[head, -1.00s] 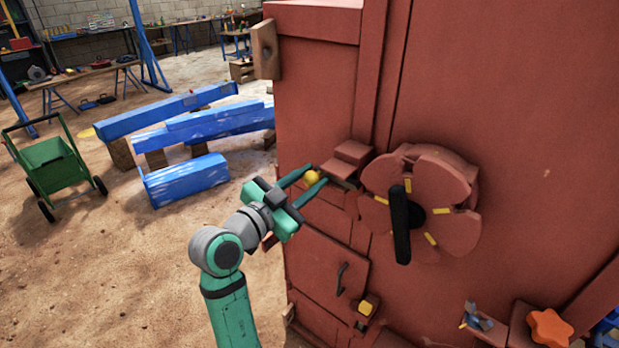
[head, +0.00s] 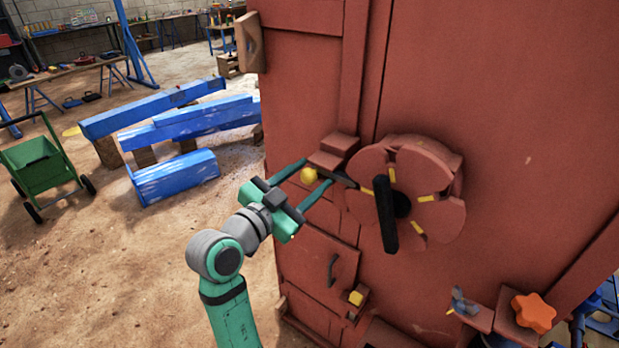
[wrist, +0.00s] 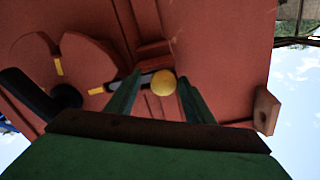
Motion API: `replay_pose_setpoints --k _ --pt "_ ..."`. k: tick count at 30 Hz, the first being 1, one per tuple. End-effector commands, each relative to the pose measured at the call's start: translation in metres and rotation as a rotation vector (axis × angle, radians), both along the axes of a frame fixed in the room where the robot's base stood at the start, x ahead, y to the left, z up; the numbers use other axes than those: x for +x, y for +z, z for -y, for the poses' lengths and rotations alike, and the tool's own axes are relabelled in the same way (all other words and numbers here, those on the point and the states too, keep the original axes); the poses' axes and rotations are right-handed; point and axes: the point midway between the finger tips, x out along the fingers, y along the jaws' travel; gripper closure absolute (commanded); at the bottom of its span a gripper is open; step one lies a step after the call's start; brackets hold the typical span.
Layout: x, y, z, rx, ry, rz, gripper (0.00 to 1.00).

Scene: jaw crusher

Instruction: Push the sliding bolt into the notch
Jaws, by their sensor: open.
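The sliding bolt (head: 343,179) is a dark bar with a round yellow knob (head: 308,175), on the front of the red crusher. In the wrist view the knob (wrist: 163,81) sits between my fingers. The bolt's tip reaches the edge of the red lobed disc (head: 430,170), at a notch with a yellow mark (head: 366,190). The wrist view shows the bar (wrist: 117,84) pointing at that mark; how deep it sits is hard to tell. My gripper (head: 316,171) is open, its fingers on either side of the knob. Contact with the knob is unclear.
A black handle (head: 386,215) stands out from the disc, right of my gripper. Red blocks (head: 325,160) sit just above the bolt. A small door handle (head: 332,270) and a yellow piece (head: 356,298) are below.

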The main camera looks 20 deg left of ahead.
Motion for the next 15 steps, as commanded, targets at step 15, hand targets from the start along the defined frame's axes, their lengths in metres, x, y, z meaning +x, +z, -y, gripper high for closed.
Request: replay_pose_setpoints --k 15 --pt "-0.078 0.000 -0.020 0.000 -0.001 0.000 0.52"
